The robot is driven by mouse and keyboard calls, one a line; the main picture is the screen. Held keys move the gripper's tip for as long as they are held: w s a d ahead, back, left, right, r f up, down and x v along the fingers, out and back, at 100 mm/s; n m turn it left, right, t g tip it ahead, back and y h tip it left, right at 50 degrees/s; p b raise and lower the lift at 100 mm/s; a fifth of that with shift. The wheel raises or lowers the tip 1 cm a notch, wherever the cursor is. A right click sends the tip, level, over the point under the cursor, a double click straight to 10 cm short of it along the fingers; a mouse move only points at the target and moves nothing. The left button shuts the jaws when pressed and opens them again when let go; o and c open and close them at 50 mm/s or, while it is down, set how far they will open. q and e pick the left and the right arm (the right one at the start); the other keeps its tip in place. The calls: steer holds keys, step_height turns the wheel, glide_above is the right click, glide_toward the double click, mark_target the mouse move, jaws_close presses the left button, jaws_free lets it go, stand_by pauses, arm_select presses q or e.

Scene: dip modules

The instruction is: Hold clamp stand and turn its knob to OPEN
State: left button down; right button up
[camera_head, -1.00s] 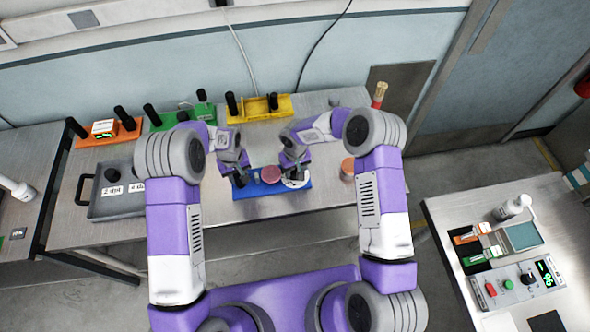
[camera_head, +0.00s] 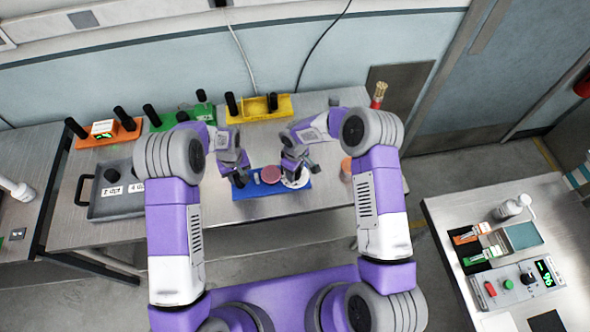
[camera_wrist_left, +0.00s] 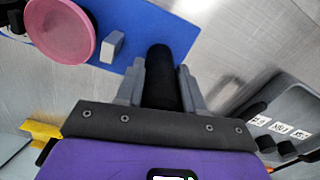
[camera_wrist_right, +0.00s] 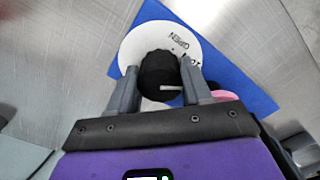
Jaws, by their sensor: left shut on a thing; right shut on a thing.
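The clamp stand has a blue base (camera_head: 262,189) lying on the metal table. A black post (camera_wrist_left: 159,66) stands at its left end, a pink disc (camera_head: 270,174) in the middle, and a white dial (camera_wrist_right: 133,50) with a black knob (camera_wrist_right: 157,72) at its right end. My left gripper (camera_head: 239,181) is shut on the post. My right gripper (camera_head: 295,175) is shut on the knob, a finger on each side. The knob's white mark points rightward in the right wrist view. The dial reads OPEN near its upper right; another label is partly hidden by a finger.
Behind stand an orange fixture (camera_head: 116,135), a green one (camera_head: 172,121) and a yellow one (camera_head: 260,108). A grey tray (camera_head: 98,207) sits at the left, an orange-topped round item (camera_head: 347,166) at the right. A side table (camera_head: 440,215) holds a control panel.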

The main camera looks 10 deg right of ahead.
steer(key=n, duration=0.5)
steer(key=shift+w+n, duration=0.1)
steer(key=shift+n, duration=0.3)
steer(key=n, duration=0.5)
steer(key=shift+d, duration=0.1)
steer(key=shift+n, duration=0.3)
steer(key=o, duration=0.8)
steer(key=shift+c, duration=0.2)
step_height(320, 180, up, 12)
